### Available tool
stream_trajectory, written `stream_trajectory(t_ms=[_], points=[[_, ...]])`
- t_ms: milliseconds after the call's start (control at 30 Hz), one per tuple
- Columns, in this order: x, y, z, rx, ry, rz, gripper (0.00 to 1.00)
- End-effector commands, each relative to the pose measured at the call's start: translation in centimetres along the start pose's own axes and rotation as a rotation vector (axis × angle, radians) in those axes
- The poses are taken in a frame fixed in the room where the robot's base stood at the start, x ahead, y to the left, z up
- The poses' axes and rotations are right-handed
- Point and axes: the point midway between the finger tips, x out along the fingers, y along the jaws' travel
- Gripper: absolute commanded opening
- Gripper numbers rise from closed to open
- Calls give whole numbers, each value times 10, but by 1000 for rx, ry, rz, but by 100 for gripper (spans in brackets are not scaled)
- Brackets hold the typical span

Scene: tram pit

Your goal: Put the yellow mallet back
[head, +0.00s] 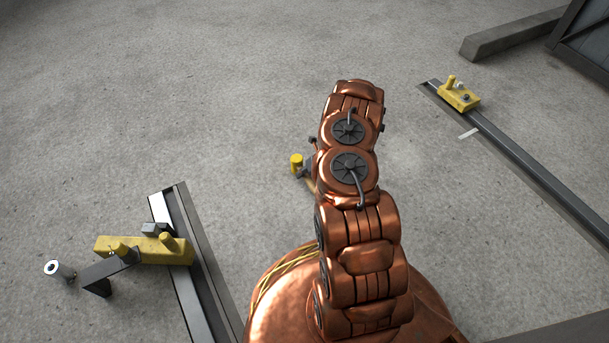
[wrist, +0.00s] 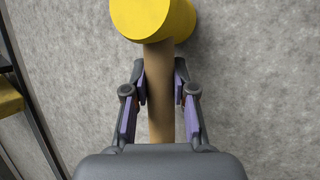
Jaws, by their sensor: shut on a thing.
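The yellow mallet has a yellow cylindrical head (wrist: 155,18) and a light wooden handle (wrist: 160,90). In the wrist view my gripper (wrist: 161,85) is shut on the handle, just below the head, with a purple-padded finger on each side. In the head view the yellow mallet head (head: 296,163) shows just left of my arm, above the concrete floor. Most of the handle and of my gripper is hidden behind my arm there. I cannot tell how high the mallet is above the floor.
A yellow block with pegs and a dark bracket (head: 140,250) sits on the left rail (head: 190,265), beside a small metal cylinder (head: 58,270). Another yellow block (head: 459,97) sits on the right rail (head: 530,165). A grey beam (head: 510,34) lies at the upper right. The floor between the rails is clear.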

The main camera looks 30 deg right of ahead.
Motion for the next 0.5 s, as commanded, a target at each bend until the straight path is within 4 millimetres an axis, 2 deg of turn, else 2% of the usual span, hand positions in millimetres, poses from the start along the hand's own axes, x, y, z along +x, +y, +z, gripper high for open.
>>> stream_trajectory(t_ms=[133, 167, 367, 500], points=[[1, -1, 0, 0, 0, -5, 0], [1, -1, 0, 1, 0, -5, 29], [1, -1, 0, 1, 0, -4, 49], [1, -1, 0, 1, 0, -4, 50]])
